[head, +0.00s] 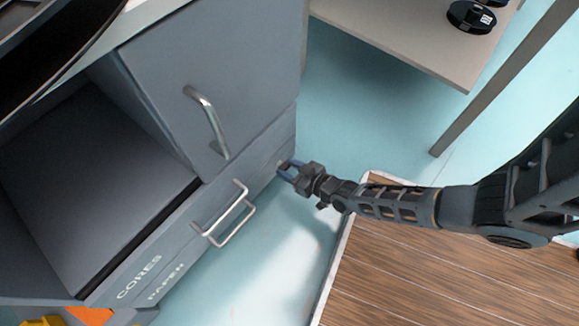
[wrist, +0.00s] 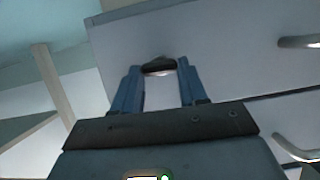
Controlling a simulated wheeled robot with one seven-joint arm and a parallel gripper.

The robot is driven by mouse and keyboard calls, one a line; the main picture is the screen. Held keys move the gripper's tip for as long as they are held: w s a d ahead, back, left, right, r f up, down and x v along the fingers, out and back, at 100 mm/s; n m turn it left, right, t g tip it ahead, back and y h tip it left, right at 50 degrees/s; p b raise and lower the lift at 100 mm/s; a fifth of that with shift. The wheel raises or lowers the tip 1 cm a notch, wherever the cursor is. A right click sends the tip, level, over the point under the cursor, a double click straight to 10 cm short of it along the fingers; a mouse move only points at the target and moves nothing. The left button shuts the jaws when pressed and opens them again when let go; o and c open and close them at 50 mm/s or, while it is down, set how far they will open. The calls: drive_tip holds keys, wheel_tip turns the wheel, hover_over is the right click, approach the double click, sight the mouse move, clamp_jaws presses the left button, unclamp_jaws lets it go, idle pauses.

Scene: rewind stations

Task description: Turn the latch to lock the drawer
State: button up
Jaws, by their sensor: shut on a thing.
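The grey drawer front (head: 265,158), marked CORES, runs below the cabinet door in the head view and looks flush with the cabinet. Its metal bar handle (head: 232,222) is left of my gripper. My gripper (head: 284,171) is at the right end of this front. In the wrist view its two blue fingers (wrist: 158,70) are shut on a small dark latch (wrist: 158,67) that sits against the grey front. The fingertips touch the latch from both sides. In the head view the latch is hidden by the gripper, and its exact angle is hard to tell.
A cabinet door with a curved handle (head: 208,122) is above the drawer. An open compartment (head: 100,190) is to the left. A table (head: 400,40) stands at the back right with a dark round object (head: 471,17). Pale blue floor (head: 350,120) lies clear between.

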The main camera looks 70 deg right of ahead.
idle(0.3)
drive_tip(key=o, duration=1.1)
drive_tip(key=shift+c, duration=0.2)
drive_tip(key=shift+s+a+r+p, duration=0.1)
drive_tip(key=shift+s+r+p, duration=0.2)
drive_tip(key=shift+s+p, duration=0.1)
drive_tip(key=p+v, duration=0.2)
drive_tip(key=v, duration=0.4)
drive_tip(key=shift+s+a+p, duration=0.2)
drive_tip(key=shift+s+p, duration=0.1)
drive_tip(key=shift+s, duration=0.05)
drive_tip(key=shift+r, duration=0.1)
